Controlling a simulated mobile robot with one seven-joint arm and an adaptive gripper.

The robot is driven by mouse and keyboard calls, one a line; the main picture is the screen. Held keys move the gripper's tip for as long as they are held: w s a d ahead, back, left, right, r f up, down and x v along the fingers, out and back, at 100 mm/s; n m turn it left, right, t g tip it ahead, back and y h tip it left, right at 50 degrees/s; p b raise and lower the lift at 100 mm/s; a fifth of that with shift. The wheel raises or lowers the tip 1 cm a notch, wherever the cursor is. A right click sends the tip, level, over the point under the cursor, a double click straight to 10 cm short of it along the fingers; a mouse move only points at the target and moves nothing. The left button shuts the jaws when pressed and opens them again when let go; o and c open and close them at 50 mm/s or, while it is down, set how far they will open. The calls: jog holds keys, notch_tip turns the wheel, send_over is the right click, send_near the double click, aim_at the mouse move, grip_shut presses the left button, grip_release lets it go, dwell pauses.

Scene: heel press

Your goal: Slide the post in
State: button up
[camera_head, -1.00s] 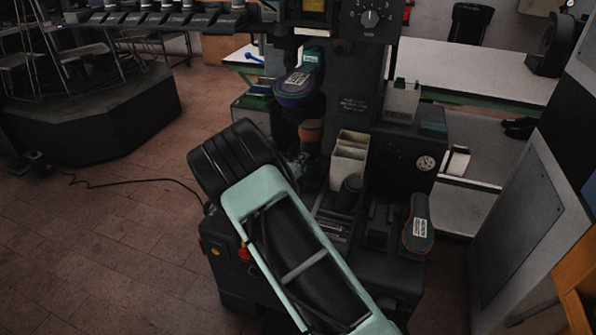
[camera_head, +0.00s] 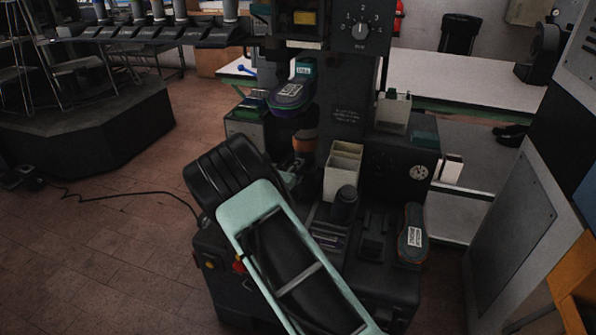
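The press (camera_head: 346,100) stands in the middle of the head view, a dark column with a numbered dial. A purple and green shoe-shaped piece (camera_head: 291,95) with a white label sits at its left side. Below that piece is a copper-brown cylindrical part (camera_head: 305,140), partly hidden; I cannot tell whether it is the post. A short black cylinder (camera_head: 344,205) stands upright on the machine's front deck. My black and mint-green arm crosses in front. A small grey-green part beside it may be my gripper (camera_head: 291,177); its fingers and anything in them are hidden or too dark to make out.
A cream open box (camera_head: 342,172) stands behind the black cylinder. A second labelled shoe-shaped piece (camera_head: 411,235) lies at the deck's right. A grey cabinet (camera_head: 515,235) borders the right. Open tiled floor lies at left, with a cable (camera_head: 120,190) across it.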

jog(key=v, duration=1.2)
